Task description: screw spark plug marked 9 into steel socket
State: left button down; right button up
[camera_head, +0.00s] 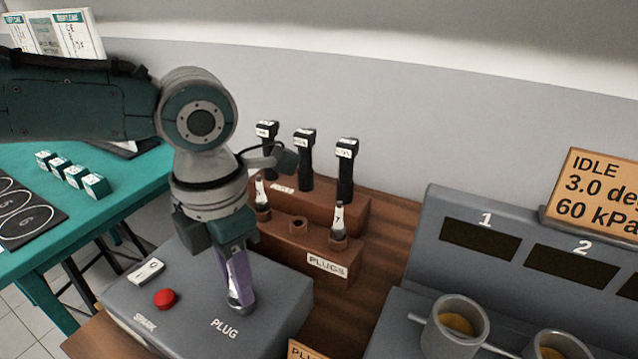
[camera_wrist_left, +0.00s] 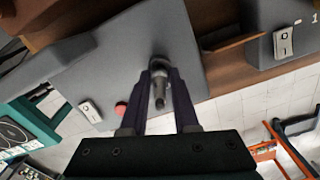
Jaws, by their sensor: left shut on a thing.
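My left gripper (camera_head: 236,288) comes down from above onto the grey tester box, its purple fingers shut on a spark plug (camera_wrist_left: 160,92). The plug is mostly hidden by the fingers in the head view, and I cannot read its mark. The steel socket (camera_head: 240,306) sits on the box top by the PLUG label, directly under the fingertips. The plug appears upright at the socket; how deep it sits I cannot tell. My right gripper is not in view.
A brown PLUGS rack (camera_head: 290,243) behind holds two other spark plugs, with one empty hole between them. Several black coils (camera_head: 305,160) stand behind it. The box (camera_head: 185,275) has a red button (camera_head: 165,298) and a switch. A grey console (camera_head: 475,205) stands right.

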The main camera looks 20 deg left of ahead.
pick_arm(q)
jog(key=c, duration=0.6)
grip_release()
jog(key=n+p, duration=0.1)
jog(key=n, duration=0.1)
jog(key=shift+r+n, duration=0.15)
jog(key=shift+n, duration=0.15)
jog(key=shift+n+p, duration=0.55)
jog(key=shift+n, duration=0.55)
jog(key=shift+n+p, duration=0.55)
jog(key=shift+n, duration=0.65)
jog(key=shift+n+p, duration=0.3)
jog(key=shift+n, duration=0.9)
jog(key=n+p, duration=0.1)
jog(key=n, duration=0.1)
jog(key=shift+n, duration=1.5)
